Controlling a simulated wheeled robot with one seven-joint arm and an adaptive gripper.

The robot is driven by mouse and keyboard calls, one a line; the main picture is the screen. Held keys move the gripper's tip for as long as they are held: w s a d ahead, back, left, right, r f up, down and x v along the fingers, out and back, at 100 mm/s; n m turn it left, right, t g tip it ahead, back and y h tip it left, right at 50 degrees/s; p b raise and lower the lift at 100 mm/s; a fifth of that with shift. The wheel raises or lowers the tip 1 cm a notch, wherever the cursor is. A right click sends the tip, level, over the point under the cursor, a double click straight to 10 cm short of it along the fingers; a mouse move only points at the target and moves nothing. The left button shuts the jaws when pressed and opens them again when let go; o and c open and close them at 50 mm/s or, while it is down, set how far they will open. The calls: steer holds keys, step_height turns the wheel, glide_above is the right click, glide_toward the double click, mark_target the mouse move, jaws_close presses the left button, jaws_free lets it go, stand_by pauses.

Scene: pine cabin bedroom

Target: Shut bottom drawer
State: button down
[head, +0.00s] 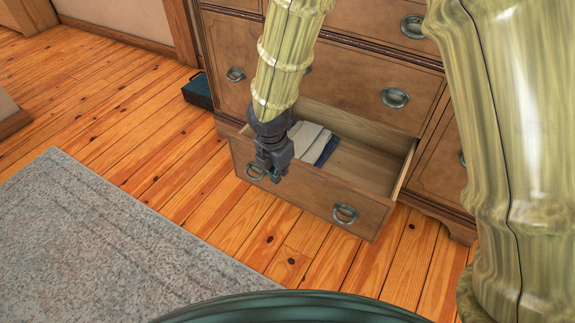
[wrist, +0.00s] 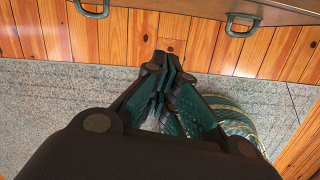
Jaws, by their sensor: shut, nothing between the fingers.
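The bottom drawer (head: 305,197) of the wooden dresser stands pulled out in the head view. Its front has two ring handles, and folded cloths (head: 311,142) lie inside toward the left. My gripper (head: 274,177) is shut and empty, in front of the drawer's left part near the left handle (head: 254,172). Whether it touches the drawer front cannot be told. In the wrist view my gripper's fingertips (wrist: 168,58) are together, and the drawer front (wrist: 200,8) with two handles runs along the top edge, apart from the fingers in the picture.
The dresser (head: 345,80) has other drawers, which are shut. A dark teal box (head: 198,91) sits on the floor at its left. A grey patterned rug (head: 90,235) covers the floor at the lower left. Bare plank floor lies between the rug and the drawer.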

steer(key=w+d+f+n+b, duration=0.2)
steer(key=w+f+b, duration=0.4)
steer(key=w, duration=0.1)
steer(key=shift+d+f+t+h+b, duration=0.15)
steer(key=shift+d+t+h+b, duration=0.2)
steer(key=shift+d+t+h, duration=0.05)
stand_by(0.6)
